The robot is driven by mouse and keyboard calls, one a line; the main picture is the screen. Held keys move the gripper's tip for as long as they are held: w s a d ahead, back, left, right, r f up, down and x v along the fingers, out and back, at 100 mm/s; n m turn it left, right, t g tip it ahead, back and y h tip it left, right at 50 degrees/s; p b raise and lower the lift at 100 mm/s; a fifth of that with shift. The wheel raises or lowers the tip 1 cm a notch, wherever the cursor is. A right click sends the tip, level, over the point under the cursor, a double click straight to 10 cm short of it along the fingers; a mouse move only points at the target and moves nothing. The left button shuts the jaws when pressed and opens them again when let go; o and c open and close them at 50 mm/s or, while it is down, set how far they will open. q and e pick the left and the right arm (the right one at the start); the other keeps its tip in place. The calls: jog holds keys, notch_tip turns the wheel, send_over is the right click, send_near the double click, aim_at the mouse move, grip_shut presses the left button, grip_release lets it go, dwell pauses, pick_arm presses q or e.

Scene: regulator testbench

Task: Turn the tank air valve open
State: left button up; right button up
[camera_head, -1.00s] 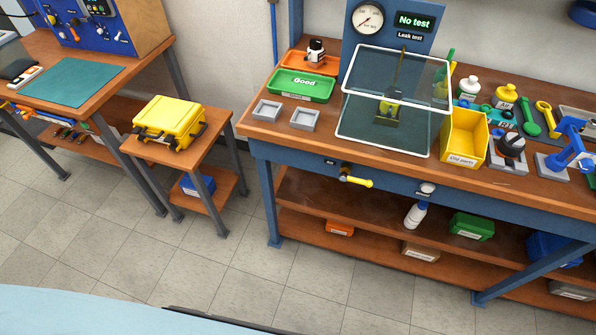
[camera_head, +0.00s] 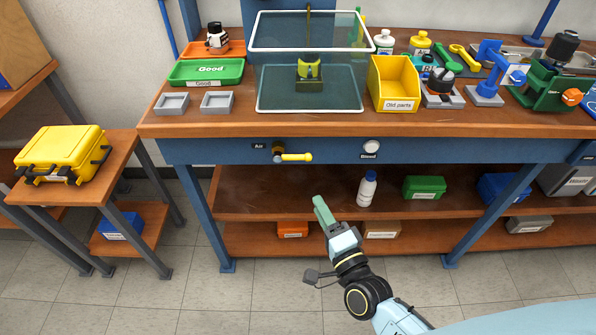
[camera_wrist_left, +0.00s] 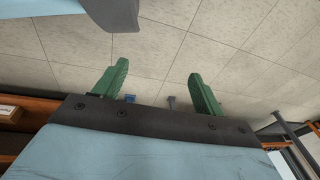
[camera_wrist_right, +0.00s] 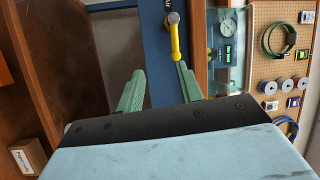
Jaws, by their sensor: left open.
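The tank air valve is a yellow lever (camera_head: 294,157) on a brass body on the blue front rail of the bench, beside the label "Air". The lever points right, level along the rail. My right gripper (camera_head: 322,208) is below and in front of it, apart from it. In the right wrist view the yellow lever (camera_wrist_right: 176,42) is ahead, near the tip of one green finger. The right gripper (camera_wrist_right: 158,82) is open and empty. My left gripper (camera_wrist_left: 157,82) is open and empty over floor tiles in its wrist view; it is not in the head view.
A white "Bleed" knob (camera_head: 371,148) sits on the rail to the right. A white bottle (camera_head: 367,188) and a green box (camera_head: 424,187) stand on the shelf below. A clear-lidded test box (camera_head: 310,90) and a yellow bin (camera_head: 394,84) stand on the bench.

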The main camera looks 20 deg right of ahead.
aim_at(300, 160)
pick_arm(q)
jog(key=shift+w+d+r+b, duration=0.2)
jog(key=shift+w+r+b, duration=0.8)
jog(key=shift+w+r, duration=0.9)
pick_arm(e)
jog(key=shift+m+t, duration=0.4)
jog(key=shift+m, duration=0.2)
jog(key=shift+r+x, duration=0.35)
jog(key=shift+x, duration=2)
jog(key=shift+r+x, duration=0.4)
jog(key=shift+x, duration=1.9)
jog(key=shift+r+x, duration=0.35)
jog(key=shift+x, duration=2)
jog(key=shift+s+d, duration=0.2)
grip_shut()
pick_arm(q)
jog(key=shift+f, duration=0.1)
